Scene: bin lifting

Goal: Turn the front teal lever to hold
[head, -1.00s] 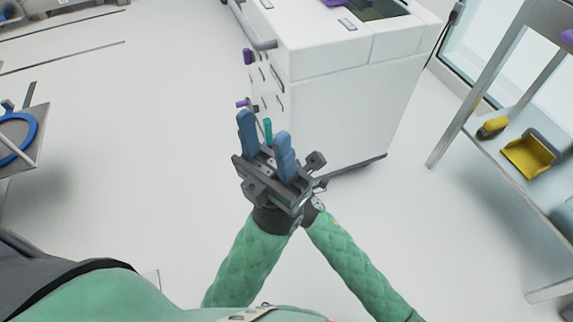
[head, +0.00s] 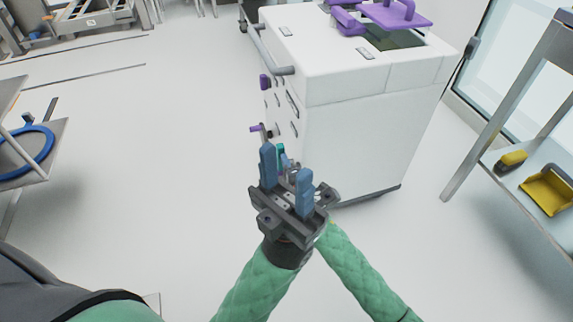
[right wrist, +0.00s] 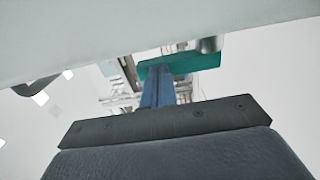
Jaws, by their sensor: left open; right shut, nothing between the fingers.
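The teal lever (head: 280,151) is on the left-hand face of the white cabinet, low down. It shows just behind my left gripper's fingers in the head view. In the right wrist view the teal lever (right wrist: 195,62) is a flat teal bar across the tips of my right gripper (right wrist: 158,72). Those blue fingers are shut together with nothing between them, and look at or against the bar; contact is unclear. My left gripper (head: 285,162) is open and empty, nearer the camera than the lever. It hides most of my right gripper and part of the lever.
The white cabinet (head: 350,140) has a grey handle bar, purple levers (head: 257,128) on the same face, and a purple lidded item (head: 395,15) on top. A shelf with yellow items (head: 548,190) stands right, a rack with a blue ring (head: 30,150) left. Floor at left is clear.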

